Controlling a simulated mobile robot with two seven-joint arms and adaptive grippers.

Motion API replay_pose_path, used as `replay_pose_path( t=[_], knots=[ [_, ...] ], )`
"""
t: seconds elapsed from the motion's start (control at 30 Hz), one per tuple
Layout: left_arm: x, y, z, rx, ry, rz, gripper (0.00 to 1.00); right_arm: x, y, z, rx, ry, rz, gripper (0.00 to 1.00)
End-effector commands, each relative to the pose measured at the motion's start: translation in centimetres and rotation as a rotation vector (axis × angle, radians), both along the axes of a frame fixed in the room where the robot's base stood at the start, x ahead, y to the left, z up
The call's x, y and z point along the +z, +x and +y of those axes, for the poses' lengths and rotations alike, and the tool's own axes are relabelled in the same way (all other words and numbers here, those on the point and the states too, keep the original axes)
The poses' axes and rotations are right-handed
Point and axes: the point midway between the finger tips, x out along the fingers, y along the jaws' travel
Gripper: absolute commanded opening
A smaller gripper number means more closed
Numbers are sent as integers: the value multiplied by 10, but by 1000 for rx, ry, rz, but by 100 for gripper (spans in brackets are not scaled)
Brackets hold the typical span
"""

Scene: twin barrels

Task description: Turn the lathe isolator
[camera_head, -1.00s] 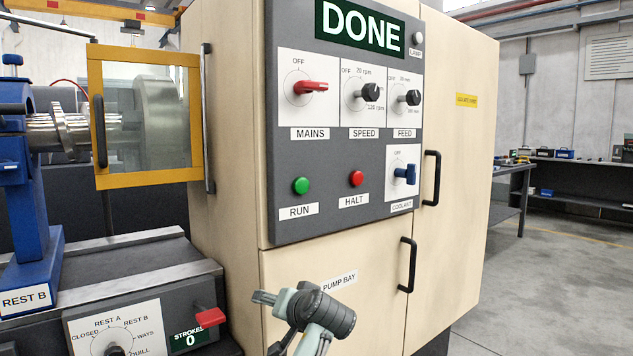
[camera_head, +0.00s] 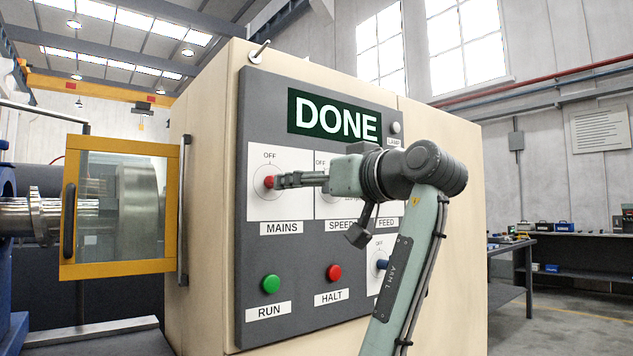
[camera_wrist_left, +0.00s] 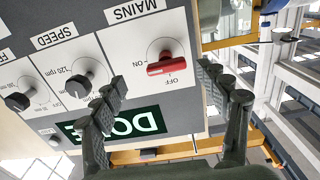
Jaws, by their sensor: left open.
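The lathe isolator is the red MAINS knob (camera_head: 269,182) on the grey panel, and it also shows in the left wrist view (camera_wrist_left: 166,67). There its handle lies towards the ON mark, across from the OFF mark. My left gripper (camera_head: 281,181) reaches in front of the panel with its tips by the knob. In the left wrist view my left gripper (camera_wrist_left: 161,76) is open, with the knob between the spread fingers as seen and nothing held. I cannot tell whether a finger touches it. My right gripper is not in view.
A display reading DONE (camera_head: 338,116) sits above the knobs. My arm partly hides the SPEED and FEED dials. A green RUN button (camera_head: 270,284), a red HALT button (camera_head: 334,272) and a blue COOLANT knob (camera_head: 382,264) are below. A yellow-framed guard (camera_head: 119,268) stands at the left.

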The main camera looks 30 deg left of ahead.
Motion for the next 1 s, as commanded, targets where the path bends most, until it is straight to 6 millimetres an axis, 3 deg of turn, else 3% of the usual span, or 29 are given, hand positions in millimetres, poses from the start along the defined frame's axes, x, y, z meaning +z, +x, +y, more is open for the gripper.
replay_pose_path(
  t=[0.1,0.6,0.97,1.0],
  knots=[
    [14,-8,3,20,-4,-29,74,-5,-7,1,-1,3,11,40],
    [14,19,66,19,-2,-27,74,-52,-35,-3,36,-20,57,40],
    [13,21,71,17,-2,-27,74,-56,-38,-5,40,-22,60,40],
    [12,21,71,16,-3,-27,69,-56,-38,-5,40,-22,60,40]
  ],
)
